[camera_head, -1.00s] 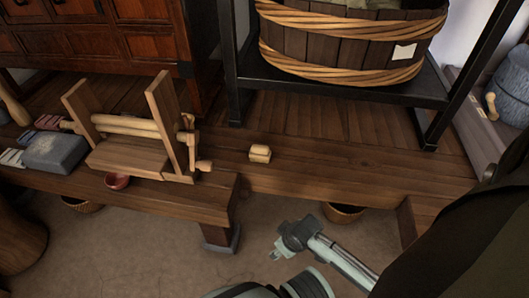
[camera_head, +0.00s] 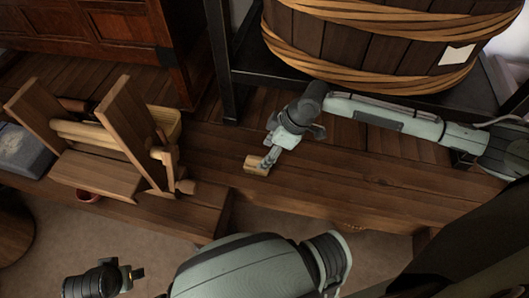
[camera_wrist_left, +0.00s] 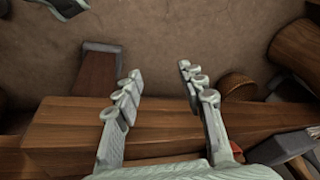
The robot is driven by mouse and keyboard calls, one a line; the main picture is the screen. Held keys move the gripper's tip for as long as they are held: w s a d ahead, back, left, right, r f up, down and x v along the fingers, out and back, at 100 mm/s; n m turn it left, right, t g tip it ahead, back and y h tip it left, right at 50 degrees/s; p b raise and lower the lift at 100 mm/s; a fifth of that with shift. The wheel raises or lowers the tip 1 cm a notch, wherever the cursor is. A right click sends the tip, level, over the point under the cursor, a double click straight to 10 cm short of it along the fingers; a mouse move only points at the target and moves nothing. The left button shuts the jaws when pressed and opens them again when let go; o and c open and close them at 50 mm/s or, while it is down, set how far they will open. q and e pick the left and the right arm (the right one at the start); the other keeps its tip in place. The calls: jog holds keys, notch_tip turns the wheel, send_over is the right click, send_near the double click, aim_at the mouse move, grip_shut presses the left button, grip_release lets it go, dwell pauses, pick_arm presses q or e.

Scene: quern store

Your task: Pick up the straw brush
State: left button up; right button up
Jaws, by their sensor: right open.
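A small tan, block-like bundle (camera_head: 254,166), which I take to be the straw brush, lies on the wooden bench right of the wooden frame device. My right gripper (camera_head: 268,160) reaches in from the right and points down at it. The right fingers are open and their tips overlap the bundle's right side; I cannot tell whether they touch it. My left gripper (camera_head: 133,273) is low at the left in the head view, away from the bundle. In the left wrist view its fingers (camera_wrist_left: 160,78) are wide apart with nothing between them.
The wooden frame device (camera_head: 105,150) with rollers stands on the bench (camera_head: 330,190), left of the bundle. A large banded tub (camera_head: 380,45) sits on a black rack behind my right arm. A red bowl (camera_head: 88,197) lies by the device. The bench right of the bundle is clear.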

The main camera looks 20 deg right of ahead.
aim_at(261, 159)
jog(key=shift+x, duration=0.75)
jog(key=shift+a+f, duration=0.2)
jog(key=shift+f, duration=0.3)
jog(key=x, duration=0.4)
jog(key=shift+w+a+f+b, duration=0.1)
jog(key=shift+f+b, duration=0.1)
jog(key=shift+b, duration=0.2)
jog(key=shift+w+f, duration=0.1)
jog(key=shift+f, duration=0.15)
pick_arm(q)
jog(key=shift+a+v, duration=0.2)
jog(key=shift+v, duration=0.75)
pick_arm(e)
jog(key=shift+c, duration=0.4)
jog(key=c, duration=0.7)
pick_arm(q)
jog(key=shift+w, duration=0.1)
pick_arm(e)
jog(key=c, duration=0.5)
